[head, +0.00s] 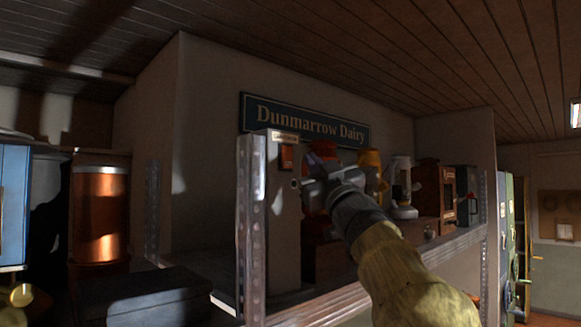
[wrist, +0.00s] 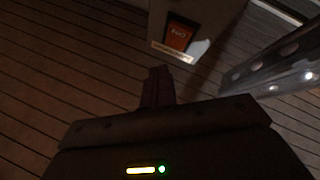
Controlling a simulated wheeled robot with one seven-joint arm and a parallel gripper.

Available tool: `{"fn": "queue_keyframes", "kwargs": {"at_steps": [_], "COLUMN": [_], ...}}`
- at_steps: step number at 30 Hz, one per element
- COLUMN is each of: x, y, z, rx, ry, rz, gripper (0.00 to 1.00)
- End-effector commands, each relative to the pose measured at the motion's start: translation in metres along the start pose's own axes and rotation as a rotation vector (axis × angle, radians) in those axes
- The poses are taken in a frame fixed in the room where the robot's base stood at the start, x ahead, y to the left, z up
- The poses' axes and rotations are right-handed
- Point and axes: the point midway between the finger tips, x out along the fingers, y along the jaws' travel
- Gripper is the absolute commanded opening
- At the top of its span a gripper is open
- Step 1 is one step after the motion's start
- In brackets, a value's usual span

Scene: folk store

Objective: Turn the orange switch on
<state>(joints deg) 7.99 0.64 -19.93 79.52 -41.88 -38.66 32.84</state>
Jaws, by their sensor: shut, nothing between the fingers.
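The orange switch (head: 286,158) is a small rocker set in the front of a tall pale box (head: 285,225) on the shelf, below a small label. It also shows in the wrist view (wrist: 179,38), upside down, near the top; which way it is tipped I cannot tell. My gripper (head: 297,184) is in front of the box, just below and to the right of the switch in the head view. Its fingers (wrist: 157,88) are shut and empty, and they appear apart from the switch in the wrist view.
A perforated metal post (head: 251,230) stands just left of the box. Right of my gripper, several items crowd the shelf, among them a white appliance (head: 402,187) and a wooden cabinet (head: 429,190). A copper canister (head: 99,215) stands at left. A Dunmarrow Dairy sign (head: 305,120) hangs behind.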

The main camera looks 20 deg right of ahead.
Motion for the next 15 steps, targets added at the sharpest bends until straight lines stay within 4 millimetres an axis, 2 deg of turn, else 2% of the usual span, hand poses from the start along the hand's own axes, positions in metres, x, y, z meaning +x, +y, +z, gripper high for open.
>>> {"fn": "queue_keyframes", "kwargs": {"at_steps": [7, 15], "x": [0.018, 0.023], "y": [-0.014, -0.018], "z": [0.014, 0.016], "rx": [0.0, 0.001], "ry": [-0.001, 0.001], "rz": [-0.001, -0.001], "gripper": [0.0, 0.0]}}
